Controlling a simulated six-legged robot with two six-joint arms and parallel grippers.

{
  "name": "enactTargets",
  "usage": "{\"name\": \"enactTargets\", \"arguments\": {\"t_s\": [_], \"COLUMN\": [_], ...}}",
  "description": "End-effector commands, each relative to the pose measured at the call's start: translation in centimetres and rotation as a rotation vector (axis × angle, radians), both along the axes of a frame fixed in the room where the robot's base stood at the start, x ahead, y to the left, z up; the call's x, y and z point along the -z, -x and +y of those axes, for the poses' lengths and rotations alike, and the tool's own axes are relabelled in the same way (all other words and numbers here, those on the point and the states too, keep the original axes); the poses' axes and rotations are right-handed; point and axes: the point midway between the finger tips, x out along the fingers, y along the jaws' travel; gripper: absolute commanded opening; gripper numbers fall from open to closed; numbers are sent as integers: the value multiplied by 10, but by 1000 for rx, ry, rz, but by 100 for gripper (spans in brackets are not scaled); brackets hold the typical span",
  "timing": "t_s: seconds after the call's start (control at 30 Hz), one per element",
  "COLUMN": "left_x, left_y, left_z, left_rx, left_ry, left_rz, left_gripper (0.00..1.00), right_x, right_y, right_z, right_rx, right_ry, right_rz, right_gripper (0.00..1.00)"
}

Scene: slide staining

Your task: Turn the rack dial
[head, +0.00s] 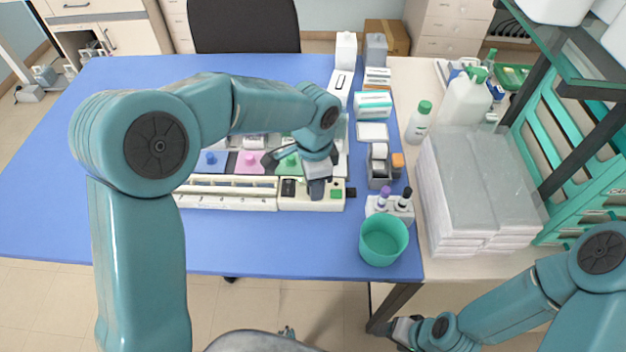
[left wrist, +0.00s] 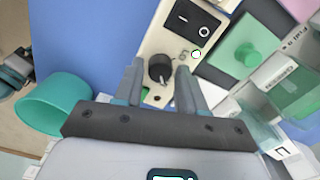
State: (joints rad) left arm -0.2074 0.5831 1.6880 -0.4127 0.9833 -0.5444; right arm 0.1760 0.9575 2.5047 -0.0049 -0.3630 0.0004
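The rack dial is a small black knob (left wrist: 160,70) on a cream control panel, seen in the left wrist view. My left gripper (left wrist: 160,74) is open, with one finger on each side of the knob and narrow gaps showing. In the head view my left gripper (head: 317,188) points down over the panel (head: 318,204) and hides the knob. The panel is at the right end of a long white rack (head: 225,204) with numbered positions. My right gripper (head: 405,328) is low at the bottom right, away from the rack; its fingers are too small to read.
A black rocker switch (left wrist: 194,18) and a lit green-ringed indicator (left wrist: 196,54) sit on the panel near the knob. Colored staining trays (head: 248,162) stand behind the rack. A green cup (head: 384,240) and dropper bottles (head: 404,203) stand to the right. Blue table in front is clear.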

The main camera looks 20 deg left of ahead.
Motion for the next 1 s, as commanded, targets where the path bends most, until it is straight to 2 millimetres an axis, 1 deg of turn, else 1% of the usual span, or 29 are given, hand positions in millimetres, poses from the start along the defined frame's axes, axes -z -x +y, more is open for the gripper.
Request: {"name": "enactTargets", "arguments": {"t_s": [0.17,0.27,0.37,0.6,0.7,0.83,0.9,1.0], "left_x": [-2,-13,-33,-99,-123,-146,-154,-161], "left_y": [0,-1,-1,-2,-2,-2,-2,-1], "left_z": [1,1,0,-1,-1,-1,-1,-1], "left_rx": [-1,-2,-2,-1,0,0,0,0], "left_ry": [-1,-2,0,0,-1,-1,-1,-1], "left_rz": [1,-3,-5,-5,-3,-1,1,2], "left_gripper": [40,40,40,40,40,40,40,40], "right_x": [0,0,1,0,-2,-4,-5,-5], "right_y": [0,0,0,0,0,0,0,0], "right_z": [0,0,0,0,0,0,0,0], "right_rx": [0,0,0,0,0,0,0,0], "right_ry": [0,0,0,0,0,0,0,0], "right_rz": [0,0,0,0,0,0,0,0], "right_gripper": [63,63,63,63,63,63,63,63]}}
